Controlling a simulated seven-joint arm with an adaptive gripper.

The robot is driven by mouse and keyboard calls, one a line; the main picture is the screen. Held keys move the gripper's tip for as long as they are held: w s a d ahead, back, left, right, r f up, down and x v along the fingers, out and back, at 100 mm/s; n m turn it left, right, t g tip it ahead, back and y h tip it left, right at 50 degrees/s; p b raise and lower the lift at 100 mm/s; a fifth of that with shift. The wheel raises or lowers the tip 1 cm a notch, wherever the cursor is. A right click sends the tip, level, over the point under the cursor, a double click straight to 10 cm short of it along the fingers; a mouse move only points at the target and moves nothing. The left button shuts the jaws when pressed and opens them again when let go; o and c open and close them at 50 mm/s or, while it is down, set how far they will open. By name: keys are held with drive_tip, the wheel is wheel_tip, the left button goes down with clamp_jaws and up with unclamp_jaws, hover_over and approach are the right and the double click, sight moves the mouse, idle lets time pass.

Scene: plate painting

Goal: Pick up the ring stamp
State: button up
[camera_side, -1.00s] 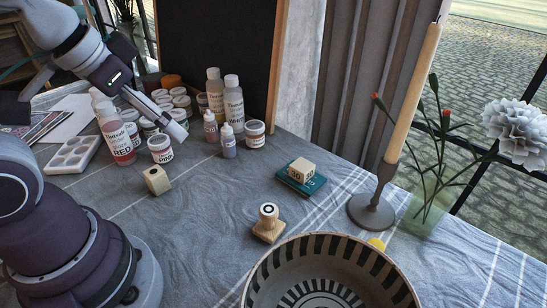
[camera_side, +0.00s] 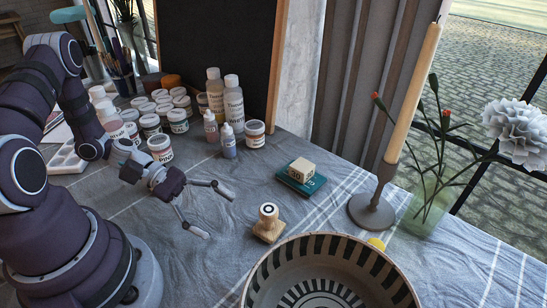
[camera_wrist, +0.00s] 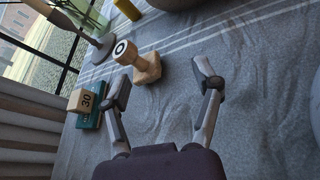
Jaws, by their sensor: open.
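The ring stamp (camera_side: 268,222) is a pale wooden stamp with a square base and a round knob topped by a black ring mark. It stands upright on the cloth, just left of the bowl's rim in the side view. My gripper (camera_side: 211,211) is open and empty, to the left of the stamp and apart from it. In the wrist view the stamp (camera_wrist: 138,62) lies ahead of my open fingers (camera_wrist: 163,86), nearer the left finger, with its ring-marked knob tilted to the left in the picture.
A black-and-white striped bowl (camera_side: 262,272) is close to the stamp. A wooden block numbered 30 (camera_side: 301,169) sits on a teal pad (camera_side: 290,183) behind it. A candle holder (camera_side: 371,212) stands to the right. Paint jars (camera_side: 160,148) and bottles crowd the back left.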

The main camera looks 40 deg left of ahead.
sight(268, 209)
drive_tip(key=n+t, duration=0.2)
drive_tip(key=n, duration=0.1)
drive_tip(key=shift+w+d+f+n+t+h, duration=0.25)
drive_tip(key=shift+n+t+h, duration=0.15)
drive_tip(key=n+t, duration=0.2)
drive_tip(key=w+n+t, duration=0.1)
drive_tip(key=n+t, duration=0.1)
drive_tip(key=n, duration=0.1)
drive_tip(key=shift+r, duration=0.1)
drive_tip(key=x, duration=0.7)
drive_tip(key=shift+w+d, duration=0.1)
drive_tip(key=shift+w, duration=0.15)
clamp_jaws()
